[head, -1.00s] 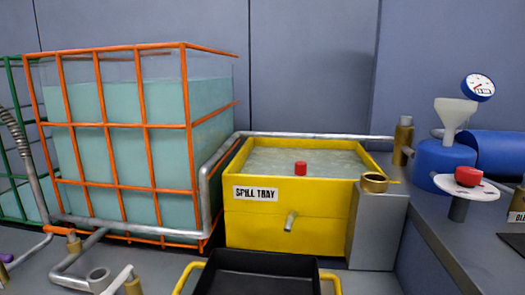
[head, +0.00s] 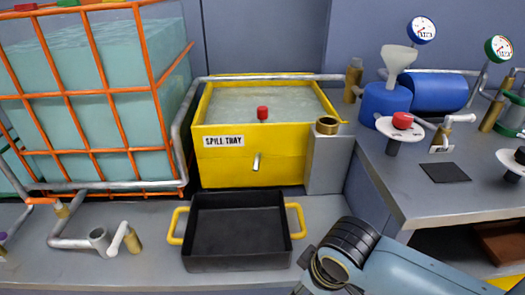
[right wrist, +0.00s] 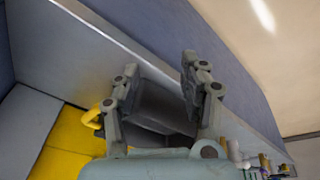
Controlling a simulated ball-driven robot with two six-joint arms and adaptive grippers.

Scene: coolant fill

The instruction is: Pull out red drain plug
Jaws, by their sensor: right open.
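A small red plug (head: 262,113) stands upright in the murky liquid of the yellow spill tray (head: 222,170), near its front wall. A short spout (head: 256,161) sticks out of the tray's front. My right gripper (right wrist: 157,70) is open and empty in the right wrist view, its two fingers spread apart. My left gripper is not in view.
A black pan (head: 235,232) with yellow handles sits before the spill tray. An orange-caged tank (head: 95,95) stands left. A grey block with a brass ring (head: 327,125) is right of the tray. A metal pipe (head: 270,77) crosses behind the tray. A red knob (head: 402,120) sits on the right counter.

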